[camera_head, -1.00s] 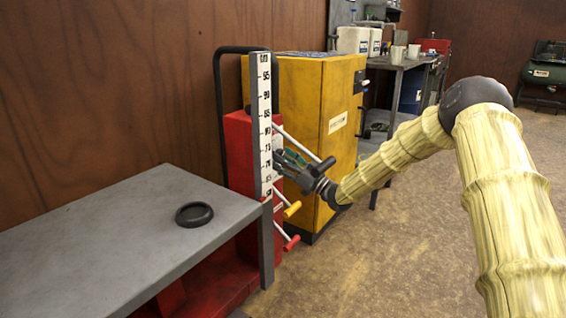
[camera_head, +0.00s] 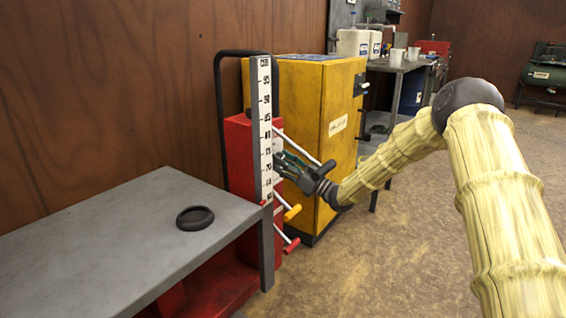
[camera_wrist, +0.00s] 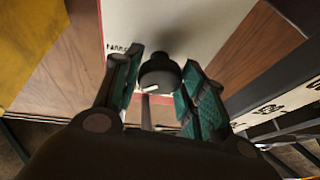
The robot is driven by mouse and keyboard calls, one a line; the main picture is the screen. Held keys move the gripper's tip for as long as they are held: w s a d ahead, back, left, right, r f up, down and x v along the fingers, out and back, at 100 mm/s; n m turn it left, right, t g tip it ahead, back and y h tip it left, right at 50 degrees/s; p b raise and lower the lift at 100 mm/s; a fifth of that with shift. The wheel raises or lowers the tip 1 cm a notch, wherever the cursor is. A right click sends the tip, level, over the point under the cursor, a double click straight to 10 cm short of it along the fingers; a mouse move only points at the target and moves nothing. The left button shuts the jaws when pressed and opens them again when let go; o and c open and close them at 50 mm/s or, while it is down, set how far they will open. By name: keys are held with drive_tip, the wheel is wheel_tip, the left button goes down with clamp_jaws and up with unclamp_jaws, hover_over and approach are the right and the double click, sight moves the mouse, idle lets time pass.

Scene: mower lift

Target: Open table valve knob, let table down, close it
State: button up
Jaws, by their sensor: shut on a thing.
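The lift table (camera_head: 110,235) is a grey flat top at the lower left in the head view. Its right corner stands beside the lower part of the white centimetre scale (camera_head: 265,125). In the wrist view, the black valve knob (camera_wrist: 158,74) with a white mark sits between the two green-padded fingers of my gripper (camera_wrist: 160,88). My gripper is shut on this knob, in front of a pale panel. In the head view my gripper (camera_head: 278,163) is at the red lift column (camera_head: 238,150), beside the scale, and the knob is hidden there.
Levers with black, yellow (camera_head: 292,212) and red (camera_head: 291,245) ends stick out near my gripper. A yellow cabinet (camera_head: 310,110) stands close behind. The floor (camera_head: 420,255) at the right is clear.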

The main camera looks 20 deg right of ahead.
drive_tip(key=n+g+p, duration=0.1)
drive_tip(key=n+g, duration=0.1)
drive_tip(key=n, duration=0.2)
drive_tip(key=n+g+y+p, duration=0.1)
drive_tip(key=n, duration=0.3)
drive_tip(key=shift+w+d+r+g+p, duration=0.1)
drive_tip(key=shift+d+g+p, duration=0.1)
drive_tip(key=shift+g+p, duration=0.2)
drive_tip(key=o, duration=1)
drive_tip(key=shift+o, duration=0.2)
